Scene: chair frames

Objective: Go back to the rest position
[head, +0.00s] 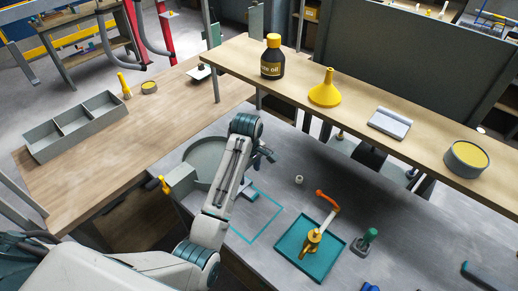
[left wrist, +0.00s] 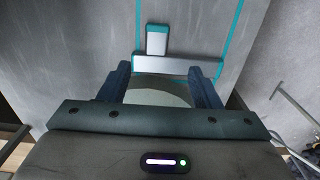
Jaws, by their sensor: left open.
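My left arm reaches in from the lower left of the head view, over the grey worktop (head: 330,190). My left gripper (head: 263,155) hangs from the raised wrist above the worktop, partly hidden by my own arm. In the left wrist view its two dark fingers (left wrist: 162,72) are apart, with no held thing visible between them. Beyond them lies a grey T-shaped piece with teal edges (left wrist: 178,65), inside a teal outline. In the head view this outline (head: 262,237) is right of my forearm. My right gripper is not in view.
A round grey tray (head: 205,150) lies behind my left arm. A teal tray (head: 320,268) with a yellow and orange tool stands to the right. A raised wooden shelf (head: 350,105) behind carries an oil bottle (head: 272,62) and a yellow funnel (head: 325,92). A grey compartment box (head: 75,125) stands left.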

